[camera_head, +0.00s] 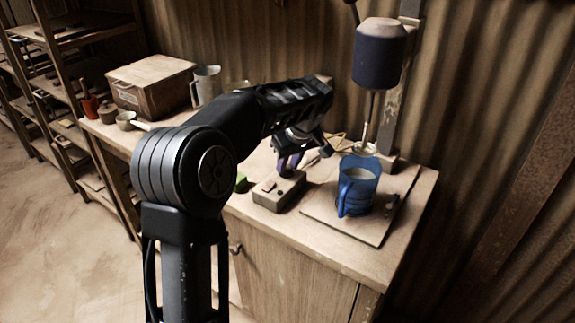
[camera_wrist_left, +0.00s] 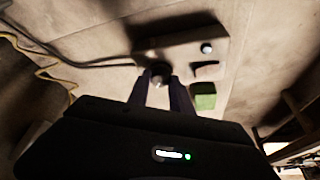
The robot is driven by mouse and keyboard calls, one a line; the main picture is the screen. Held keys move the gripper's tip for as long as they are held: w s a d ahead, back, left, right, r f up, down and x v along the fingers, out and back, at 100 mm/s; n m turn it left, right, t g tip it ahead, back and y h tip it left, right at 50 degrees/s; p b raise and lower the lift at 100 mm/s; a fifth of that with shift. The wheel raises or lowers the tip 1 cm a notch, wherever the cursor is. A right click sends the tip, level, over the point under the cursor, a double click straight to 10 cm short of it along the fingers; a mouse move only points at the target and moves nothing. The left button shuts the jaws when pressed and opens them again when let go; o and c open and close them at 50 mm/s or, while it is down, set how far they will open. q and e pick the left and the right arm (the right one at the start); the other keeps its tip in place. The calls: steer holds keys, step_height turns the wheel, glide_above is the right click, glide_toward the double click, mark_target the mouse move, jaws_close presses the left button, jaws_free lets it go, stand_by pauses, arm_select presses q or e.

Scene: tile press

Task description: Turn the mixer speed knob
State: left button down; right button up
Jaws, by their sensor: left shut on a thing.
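The mixer's control box (camera_head: 270,196) is a small grey-tan box on the bench, left of the mixer. My left gripper (camera_head: 290,168) is over the box, fingers pointing down. In the left wrist view, the round dark speed knob (camera_wrist_left: 160,72) sits at one end of the box (camera_wrist_left: 188,50), between the tips of my left gripper (camera_wrist_left: 160,88), which is shut on it. The fingers hide part of the knob, and its pointer cannot be made out. The mixer (camera_head: 379,58) has a dark motor head and hangs on a post above a blue jug (camera_head: 357,188). My right gripper is not in view.
A green block (camera_wrist_left: 204,96) lies close beside the box. A yellow cable (camera_wrist_left: 50,75) runs over the bench. The jug stands on a flat board (camera_head: 330,222). A wooden crate (camera_head: 150,82), a grey jug (camera_head: 206,85) and small pots stand at the back left.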

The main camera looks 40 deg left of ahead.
arm_select(q)
steer(key=shift+n, duration=0.5)
steer(key=c, duration=1.1)
jaws_free()
steer(key=shift+c, duration=0.2)
steer(key=shift+r, duration=0.1)
steer(key=v, duration=0.7)
steer(key=shift+d+r, duration=0.15)
steer(key=shift+r, duration=0.15)
